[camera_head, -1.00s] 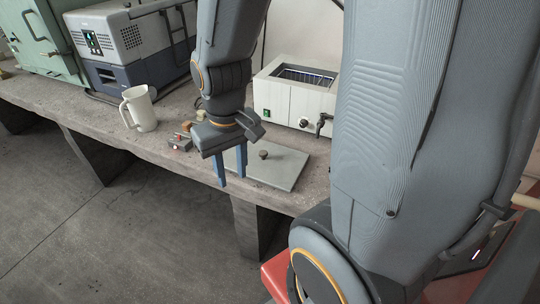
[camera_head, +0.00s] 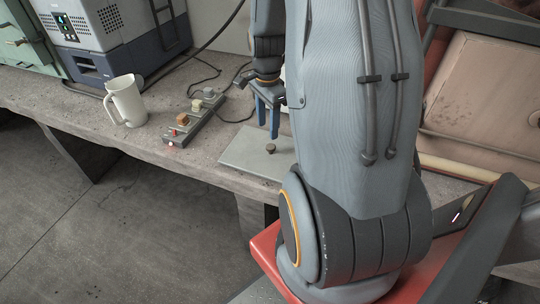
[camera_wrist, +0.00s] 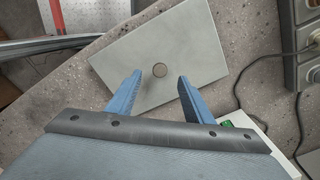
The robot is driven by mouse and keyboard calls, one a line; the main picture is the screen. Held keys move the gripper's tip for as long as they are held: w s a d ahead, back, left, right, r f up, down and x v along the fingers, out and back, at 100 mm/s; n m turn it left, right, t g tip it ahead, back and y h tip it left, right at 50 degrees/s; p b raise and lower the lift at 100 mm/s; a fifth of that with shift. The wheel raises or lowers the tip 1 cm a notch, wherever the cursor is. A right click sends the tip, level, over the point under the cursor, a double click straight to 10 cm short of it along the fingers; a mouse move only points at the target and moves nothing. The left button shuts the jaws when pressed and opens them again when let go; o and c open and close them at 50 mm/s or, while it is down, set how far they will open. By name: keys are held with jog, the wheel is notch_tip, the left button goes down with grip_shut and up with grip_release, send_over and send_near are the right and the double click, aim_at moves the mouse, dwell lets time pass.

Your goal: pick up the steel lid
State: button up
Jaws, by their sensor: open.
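In the wrist view my gripper (camera_wrist: 160,76) is open and empty.
A white mug (camera_head: 126,101) stands on the bench to the left. A grey power strip (camera_head: 194,119) with coloured plugs and black cables lies between mug and lid. A blue-grey machine (camera_head: 95,38) stands behind. The bench's front edge is close to the lid.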

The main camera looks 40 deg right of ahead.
aim_at(271, 146)
jog(key=shift+d+f+m, duration=0.7)
jog(key=shift+d+m, duration=0.2)
jog(key=shift+d, duration=0.15)
jog(key=shift+a+f+p, duration=0.2)
jog(key=shift+f+p, duration=0.3)
jog(key=shift+f, duration=1.4)
jog(key=shift+a+f+p, duration=0.2)
jog(key=shift+f+p, duration=0.25)
jog(key=shift+f, duration=1.45)
grip_shut()
